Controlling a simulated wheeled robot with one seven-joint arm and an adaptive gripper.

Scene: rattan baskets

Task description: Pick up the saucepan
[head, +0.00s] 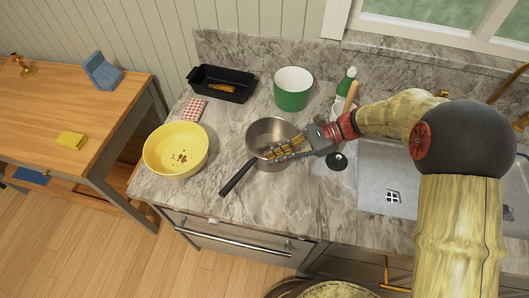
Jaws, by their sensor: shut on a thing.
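The saucepan (262,132) is a grey metal pan with a long black handle (238,177) pointing to the lower left. It stands on the marble counter, right of the yellow bowl. My gripper (275,153) reaches in from the right, with its fingers over the pan's right and front side. It is shut on the saucepan, seemingly at the rim, though the fingers hide the exact contact. I cannot tell whether the pan's base is clear of the counter.
A yellow bowl (160,151), a black loaf pan (209,84), a checked cloth (194,110) and a green pot (291,96) stand around. A green bottle (346,82) is behind my gripper. A sink (376,199) lies right. The counter's front part (270,215) is clear.

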